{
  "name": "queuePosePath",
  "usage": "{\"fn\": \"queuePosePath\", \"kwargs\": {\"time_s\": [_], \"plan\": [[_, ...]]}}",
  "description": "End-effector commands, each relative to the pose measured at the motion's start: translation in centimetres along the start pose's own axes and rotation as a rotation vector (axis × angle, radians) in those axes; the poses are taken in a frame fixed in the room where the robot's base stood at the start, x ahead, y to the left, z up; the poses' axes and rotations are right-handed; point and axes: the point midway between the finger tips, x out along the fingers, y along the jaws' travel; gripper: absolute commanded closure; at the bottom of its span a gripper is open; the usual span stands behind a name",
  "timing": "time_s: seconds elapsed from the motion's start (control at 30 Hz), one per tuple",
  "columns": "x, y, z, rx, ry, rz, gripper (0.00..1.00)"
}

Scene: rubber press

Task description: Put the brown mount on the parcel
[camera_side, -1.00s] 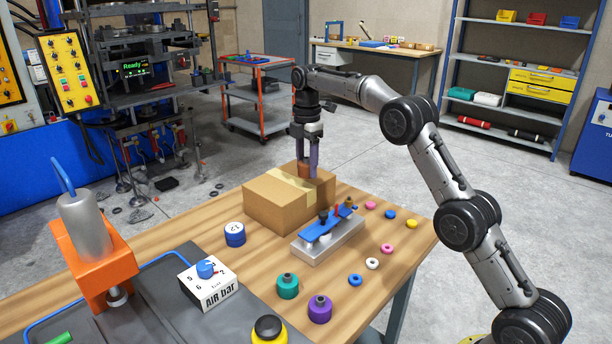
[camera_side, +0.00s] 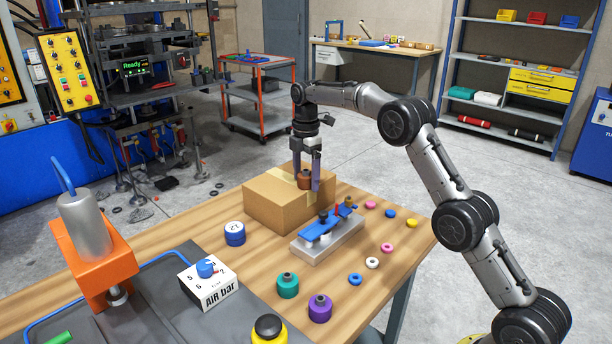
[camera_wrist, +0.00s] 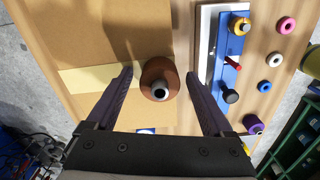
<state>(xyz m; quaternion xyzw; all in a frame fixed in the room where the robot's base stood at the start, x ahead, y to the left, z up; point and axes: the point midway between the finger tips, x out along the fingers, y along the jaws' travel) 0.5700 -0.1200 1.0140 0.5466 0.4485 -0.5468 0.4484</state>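The brown mount (camera_side: 305,181) stands upright on top of the parcel (camera_side: 270,213), a closed cardboard box with a tape strip. My gripper (camera_side: 306,184) points down around the mount, one finger on each side. In the wrist view, the mount (camera_wrist: 160,78) shows its dark metal stud from above, between the fingertips of my gripper (camera_wrist: 160,73). There is a clear gap on both sides, so my gripper is open and not holding it. The mount sits near the right edge of the parcel (camera_wrist: 100,40) in that view.
A metal fixture with a blue bar (camera_side: 328,232) stands close in front of the parcel. Several coloured rings lie to its right. Green (camera_side: 288,286) and purple (camera_side: 320,309) mounts stand nearer the front.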

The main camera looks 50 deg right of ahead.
Motion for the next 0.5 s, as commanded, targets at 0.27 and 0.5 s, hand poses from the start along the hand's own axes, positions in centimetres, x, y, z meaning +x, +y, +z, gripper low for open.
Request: {"fn": "queuePosePath", "kwargs": {"time_s": [0.27,0.5], "plan": [[-0.5,0.0,0.0,0.000,0.000,0.002,0.14],[-3.8,0.1,0.0,0.000,0.000,0.005,0.14]]}}
